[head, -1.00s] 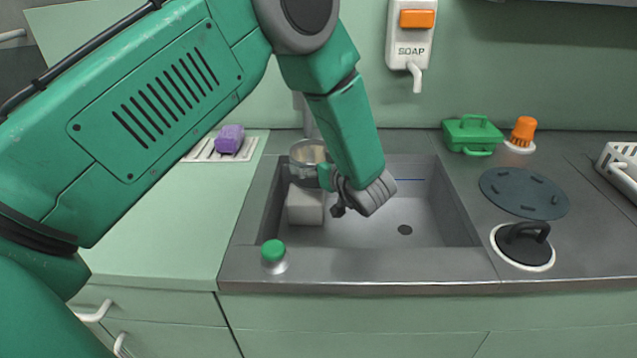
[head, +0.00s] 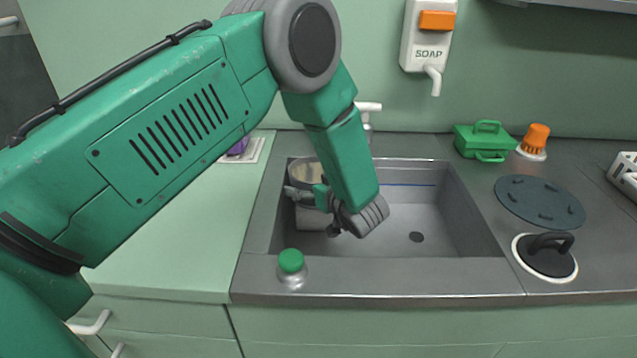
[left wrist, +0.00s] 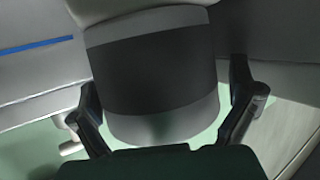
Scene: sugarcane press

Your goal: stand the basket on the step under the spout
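The basket (head: 306,171), a round grey metal vessel, is at the left of the sink, above a pale block (head: 313,218) that looks like the step. Whether it rests on the block is hidden. My left gripper (head: 318,209) is at the basket's near side. In the left wrist view the basket's grey wall (left wrist: 152,65) lies between the two fingers of the left gripper (left wrist: 165,90). The fingers are spread, with a gap at the right one. A pale tap part (head: 368,107) shows behind my forearm; the spout's outlet is hidden. My right gripper is out of view.
A green-capped bottle (head: 291,268) stands on the sink's front rim. The sink floor (head: 440,235) on the right is clear. Right of the sink are a green box (head: 481,141), an orange-capped jar (head: 534,142), a dark disc (head: 540,200) and a black-handled lid (head: 545,257).

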